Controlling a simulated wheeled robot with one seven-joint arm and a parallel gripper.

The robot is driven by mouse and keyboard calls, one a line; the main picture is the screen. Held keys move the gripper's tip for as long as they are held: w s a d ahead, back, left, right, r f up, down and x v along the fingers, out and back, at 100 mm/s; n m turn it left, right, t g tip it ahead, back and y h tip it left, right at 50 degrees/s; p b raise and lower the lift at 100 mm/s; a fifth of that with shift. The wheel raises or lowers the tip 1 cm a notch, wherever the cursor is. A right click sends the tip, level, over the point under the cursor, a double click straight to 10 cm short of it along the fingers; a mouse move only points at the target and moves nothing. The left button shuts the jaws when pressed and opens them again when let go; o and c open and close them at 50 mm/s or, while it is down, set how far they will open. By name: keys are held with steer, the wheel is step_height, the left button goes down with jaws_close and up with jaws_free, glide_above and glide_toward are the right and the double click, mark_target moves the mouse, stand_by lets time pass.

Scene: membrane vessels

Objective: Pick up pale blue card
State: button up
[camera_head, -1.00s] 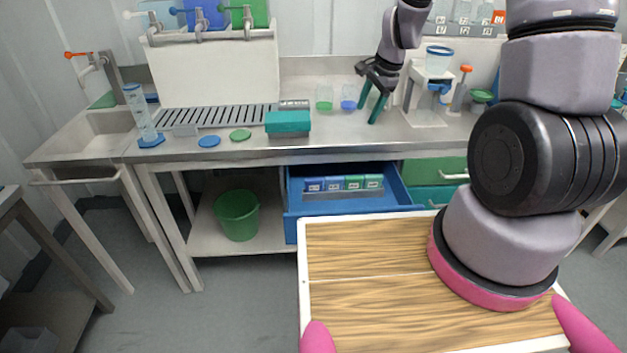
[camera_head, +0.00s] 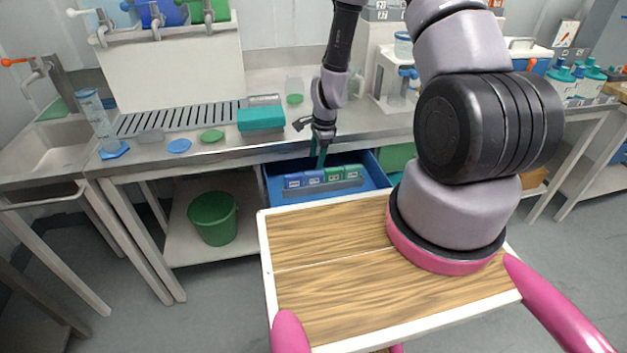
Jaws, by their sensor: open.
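My gripper (camera_head: 318,157) points down with its teal fingers over the open blue drawer (camera_head: 267,187). It is open, with nothing seen between the fingers. In the drawer, a row of small upright cards or packs with white labels shows: a blue one (camera_head: 293,180) at the left, another blue one (camera_head: 313,178) beside it, then green ones (camera_head: 343,173) to the right. The fingertips are above and behind the row, near the second blue one; the exact gap cannot be told. Which of the blue ones is the pale blue card is too small to tell.
A teal box (camera_head: 261,118), a green disc (camera_head: 212,136) and a blue disc (camera_head: 179,146) lie on the bench above the drawer. A green bucket (camera_head: 213,218) stands on the shelf at left. My wood-topped base is in front of the drawer.

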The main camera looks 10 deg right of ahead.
mark_target(314, 172)
steer(key=f, duration=0.4)
steer(key=shift+w+a+f, duration=0.1)
steer(key=shift+a+f, duration=0.1)
steer(key=shift+f, duration=0.15)
jaws_close()
stand_by(1.1)
